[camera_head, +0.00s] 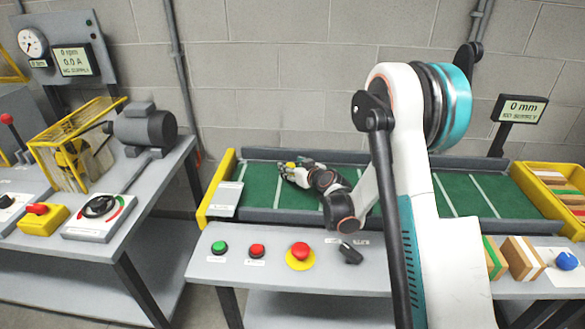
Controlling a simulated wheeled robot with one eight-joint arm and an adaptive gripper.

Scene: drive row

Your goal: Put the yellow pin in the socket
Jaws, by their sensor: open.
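My gripper (284,170) reaches over the left part of the green conveyor belt (341,176), and its fingers look small and partly blurred. It is open. A tiny yellow spot shows at the gripper end, but I cannot tell whether it is the yellow pin or part of the gripper. I cannot make out a clear yellow pin or a socket elsewhere. My arm hides the middle right of the belt and part of its control panel.
The belt's front panel holds a green button (219,247), a red button (257,250) and an emergency stop (300,251). Several blocks (523,257) stand at the right. A yellow crate (525,185) is at the belt's right end. A motor bench (128,205) stands at left.

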